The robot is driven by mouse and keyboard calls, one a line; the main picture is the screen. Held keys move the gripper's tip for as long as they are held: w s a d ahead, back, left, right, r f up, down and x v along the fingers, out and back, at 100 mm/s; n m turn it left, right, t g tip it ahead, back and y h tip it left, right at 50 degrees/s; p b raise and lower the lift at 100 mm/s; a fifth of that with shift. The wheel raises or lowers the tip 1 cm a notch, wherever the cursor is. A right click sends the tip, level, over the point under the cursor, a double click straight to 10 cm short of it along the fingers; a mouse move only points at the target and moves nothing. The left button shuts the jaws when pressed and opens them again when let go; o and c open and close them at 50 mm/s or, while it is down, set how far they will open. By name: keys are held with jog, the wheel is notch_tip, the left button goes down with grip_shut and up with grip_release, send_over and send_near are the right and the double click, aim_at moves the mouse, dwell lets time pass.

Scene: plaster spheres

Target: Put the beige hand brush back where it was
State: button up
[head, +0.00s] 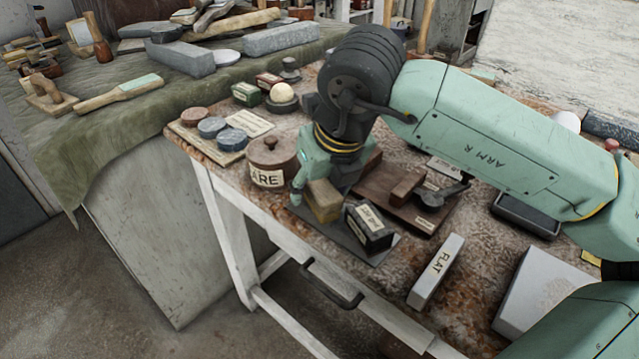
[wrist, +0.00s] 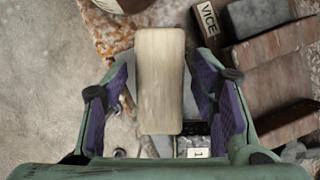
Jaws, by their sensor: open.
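The beige hand brush (head: 323,201) shows as a pale block at the near edge of the workbench, over a dark grey mat (head: 345,238). In the wrist view the brush (wrist: 160,80) lies lengthwise between my fingers. My gripper (wrist: 161,88) is open around it, with a purple-padded finger on each side and a visible gap at both. In the head view my gripper (head: 315,188) hides the back of the brush. I cannot tell whether the brush's underside touches the mat.
A black labelled box (head: 369,228) stands just right of the brush. A brown lidded pot (head: 272,160) is close on the left. A brown wooden board (head: 415,208) lies behind, to the right. A white block marked FLAT (head: 436,270) lies farther right, with bare bench around it.

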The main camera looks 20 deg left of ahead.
jog(key=shift+r+p, duration=0.3)
jog(key=b+v, duration=0.1)
jog(key=v, duration=1)
jog(key=shift+d+r, duration=0.15)
jog(key=shift+r, duration=0.15)
jog(key=shift+s, duration=0.15)
